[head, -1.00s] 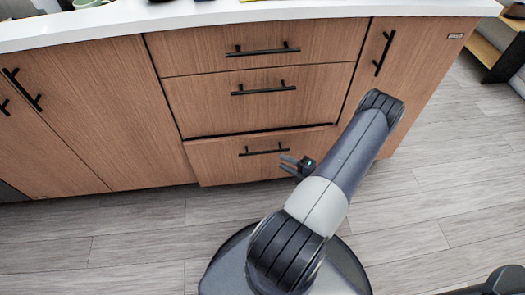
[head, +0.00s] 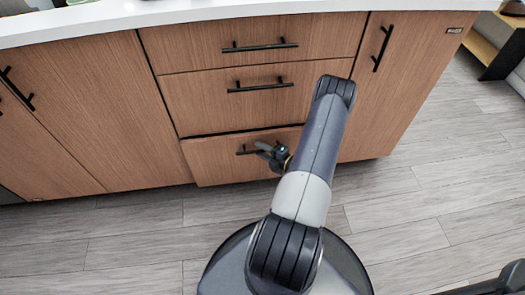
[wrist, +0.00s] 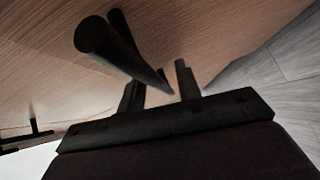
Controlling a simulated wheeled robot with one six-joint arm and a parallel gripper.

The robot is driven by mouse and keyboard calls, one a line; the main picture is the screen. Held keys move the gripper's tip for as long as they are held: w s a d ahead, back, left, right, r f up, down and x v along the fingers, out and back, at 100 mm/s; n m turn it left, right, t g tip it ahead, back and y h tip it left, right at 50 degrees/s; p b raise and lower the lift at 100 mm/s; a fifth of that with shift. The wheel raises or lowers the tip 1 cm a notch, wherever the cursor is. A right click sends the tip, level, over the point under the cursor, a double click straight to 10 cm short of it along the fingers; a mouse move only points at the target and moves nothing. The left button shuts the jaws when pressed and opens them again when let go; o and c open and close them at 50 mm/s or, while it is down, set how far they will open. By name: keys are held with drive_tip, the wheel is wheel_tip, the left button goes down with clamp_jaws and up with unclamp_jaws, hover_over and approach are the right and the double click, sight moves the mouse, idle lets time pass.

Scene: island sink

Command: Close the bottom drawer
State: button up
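The bottom drawer (head: 212,160) is wood-fronted and stands slightly out from the cabinet, with a dark gap along its top edge. Its black bar handle (head: 243,152) is partly hidden by my gripper (head: 263,150), which is at the drawer front. In the wrist view, my gripper (wrist: 158,80) has its two fingers apart. A black handle bar (wrist: 128,58) runs close above them, its far end reaching toward the space between the fingers. I cannot tell whether they touch it.
Two closed drawers, the middle one (head: 205,103) and the top one (head: 190,48), sit above under a white countertop (head: 200,12). Cabinet doors (head: 80,110) flank the drawers. The grey plank floor (head: 130,235) in front is clear.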

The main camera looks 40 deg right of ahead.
drive_tip(key=shift+c, duration=0.2)
clamp_jaws()
idle(0.3)
drive_tip(key=w+d, duration=0.1)
drive_tip(key=w+d+b, duration=0.1)
drive_tip(key=shift+w, duration=0.35)
drive_tip(key=shift+o, duration=0.2)
unclamp_jaws()
drive_tip(key=shift+w+r, duration=0.1)
